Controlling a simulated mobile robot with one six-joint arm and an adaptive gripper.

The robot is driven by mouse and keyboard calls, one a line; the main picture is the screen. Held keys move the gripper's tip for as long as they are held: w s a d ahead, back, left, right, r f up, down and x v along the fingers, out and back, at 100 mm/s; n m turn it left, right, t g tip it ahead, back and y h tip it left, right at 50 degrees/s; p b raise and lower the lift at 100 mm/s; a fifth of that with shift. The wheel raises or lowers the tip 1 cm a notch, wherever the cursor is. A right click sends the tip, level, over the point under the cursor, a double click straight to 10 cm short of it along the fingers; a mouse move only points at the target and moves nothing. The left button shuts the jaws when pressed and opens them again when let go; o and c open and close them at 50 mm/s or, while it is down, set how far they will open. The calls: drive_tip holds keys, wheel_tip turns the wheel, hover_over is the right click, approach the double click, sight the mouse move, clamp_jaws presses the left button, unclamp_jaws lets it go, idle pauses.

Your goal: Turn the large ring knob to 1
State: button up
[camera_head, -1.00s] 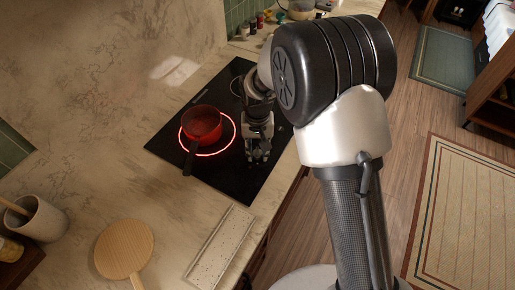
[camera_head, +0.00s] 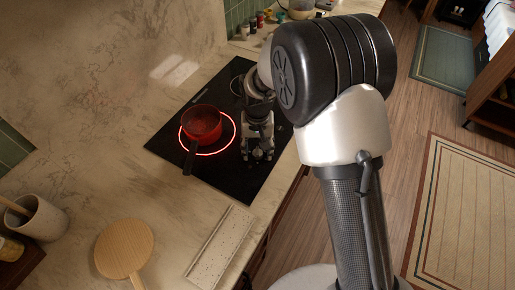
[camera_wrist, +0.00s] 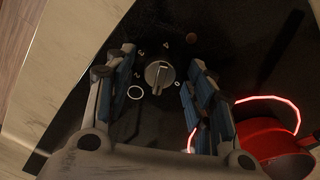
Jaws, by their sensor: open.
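A grey knob (camera_wrist: 159,75) with a raised grip bar stands on the black cooktop (camera_wrist: 245,50) in the wrist view. My gripper (camera_wrist: 162,62) is open, with one blue-padded finger on each side of the knob and visible gaps between. In the head view my gripper (camera_head: 258,152) is over the right part of the cooktop.
A red pan (camera_head: 204,122) stands inside a glowing red ring on the cooktop, left of my gripper, its dark handle toward the front. A round wooden board (camera_head: 124,248) lies on the counter.

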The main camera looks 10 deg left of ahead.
sight(258, 150)
wheel_tip(258, 150, up, 12)
idle(0.6)
